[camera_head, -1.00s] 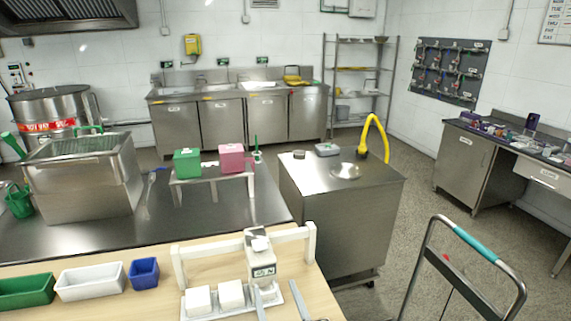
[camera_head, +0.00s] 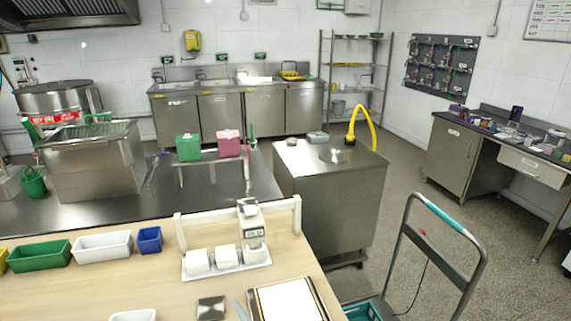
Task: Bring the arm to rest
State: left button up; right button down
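Neither my left nor my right gripper is clearly in view, and no arm of mine shows over the wooden table (camera_head: 150,285). A narrow pale blue-grey strip (camera_head: 241,310) shows at the bottom edge; I cannot tell what it is. A white device with a display (camera_head: 253,232) stands on the table by a white frame (camera_head: 297,212). White blocks (camera_head: 198,261) sit on a tray in front of it.
Green (camera_head: 40,256), white (camera_head: 102,246) and blue bins (camera_head: 150,239) stand at the left. A dark-framed white panel (camera_head: 288,302) lies at the front edge. A trolley handle (camera_head: 470,262) rises at right. A steel cabinet (camera_head: 325,210) stands beyond. Grey floor is open between.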

pick_arm(q)
jog(key=s+a+f+n+g+h, duration=0.2)
jog(key=s+a+f+n+g, duration=0.4)
jog(key=s+n, duration=0.4)
jog(key=s+d+f+n+g+h, duration=0.1)
jog(key=s+f+n+h, duration=0.35)
jog(key=s+n, duration=0.65)
notch_tip(320, 180, down, 11)
jog(key=w+n+b, duration=0.3)
jog(key=b, duration=0.7)
notch_tip(320, 180, up, 18)
jog(key=w+p, duration=0.1)
jog(key=p, duration=1.5)
jog(key=shift+w, duration=0.25)
jog(key=shift+s+d+r, duration=0.1)
